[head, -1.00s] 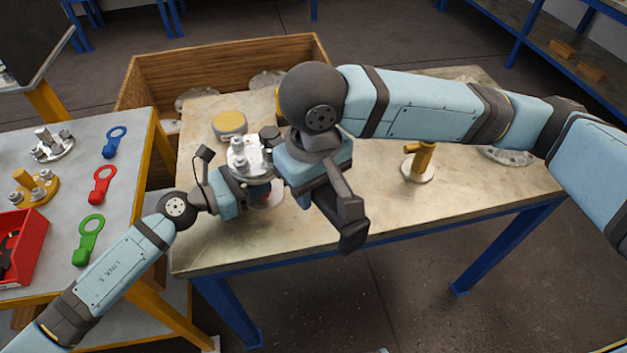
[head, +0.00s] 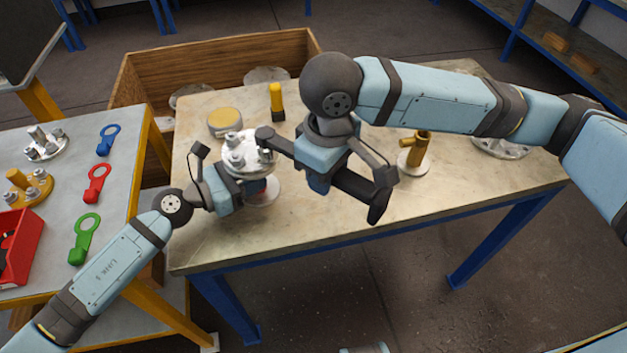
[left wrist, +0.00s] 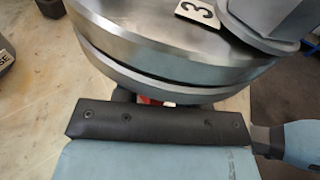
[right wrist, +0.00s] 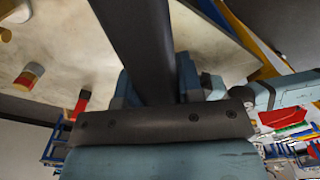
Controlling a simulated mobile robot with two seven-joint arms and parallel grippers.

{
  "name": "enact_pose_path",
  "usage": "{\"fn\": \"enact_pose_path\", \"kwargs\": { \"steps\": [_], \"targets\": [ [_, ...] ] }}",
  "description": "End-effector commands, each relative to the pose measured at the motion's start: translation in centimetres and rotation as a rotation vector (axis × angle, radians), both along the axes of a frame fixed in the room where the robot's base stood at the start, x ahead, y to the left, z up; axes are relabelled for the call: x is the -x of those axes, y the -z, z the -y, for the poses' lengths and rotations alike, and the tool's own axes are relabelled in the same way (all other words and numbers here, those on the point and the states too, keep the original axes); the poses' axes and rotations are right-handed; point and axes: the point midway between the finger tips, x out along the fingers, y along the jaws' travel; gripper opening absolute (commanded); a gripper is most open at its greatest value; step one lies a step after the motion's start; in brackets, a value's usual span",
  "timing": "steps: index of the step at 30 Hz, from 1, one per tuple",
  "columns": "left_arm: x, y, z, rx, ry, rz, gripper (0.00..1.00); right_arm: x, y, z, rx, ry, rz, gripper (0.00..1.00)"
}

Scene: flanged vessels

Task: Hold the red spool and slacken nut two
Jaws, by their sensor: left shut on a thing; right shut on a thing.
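The flanged vessel (head: 243,165) stands on the pale bench with a round metal top carrying several nuts. Its red spool (left wrist: 150,100) shows as a narrow strip under the flange in the left wrist view. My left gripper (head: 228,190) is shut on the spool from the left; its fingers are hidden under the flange. A number 3 tag (left wrist: 198,12) lies beside a large nut (left wrist: 275,18). Nut two cannot be made out. My right gripper (head: 345,180) is shut on a dark bar-like tool (right wrist: 135,45). A dark end sits at the flange's right edge; contact with a nut is unclear.
A yellow-topped can (head: 224,122), a yellow-and-black upright item (head: 276,102) and a gold fitting (head: 420,150) stand on the bench. A wooden crate (head: 215,65) is behind. Blue, red and green ring spanners (head: 84,238) lie on the left table. The bench front is clear.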

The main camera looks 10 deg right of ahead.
Motion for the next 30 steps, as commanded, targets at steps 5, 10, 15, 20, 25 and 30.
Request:
{"fn": "enact_pose_path", "kwargs": {
  "steps": [5,10,15,20,25,30],
  "targets": [
    [0.0,0.0,0.0,0.0,0.0,-0.001,0.19,-1.4,-0.1,1.4,0.0,-0.152,0.001,0.06],
    [0.0,0.0,0.0,0.0,0.0,-0.001,0.19,-1.4,-0.4,1.3,-0.001,-0.153,0.003,0.06],
    [0.0,0.0,0.0,0.0,0.0,-0.001,0.19,-1.4,-1.9,1.3,-0.002,-0.152,0.004,0.06],
    [0.0,0.0,0.0,0.0,0.001,-0.001,0.19,-1.4,-3.8,1.3,-0.002,-0.151,0.004,0.06],
    [0.0,0.0,0.0,0.0,0.001,-0.001,0.19,-1.3,-5.0,1.3,-0.001,-0.151,0.002,0.06],
    [0.0,0.0,0.0,0.0,0.001,-0.001,0.19,-1.3,-5.1,1.3,-0.001,-0.15,0.001,0.06]
  ]
}}
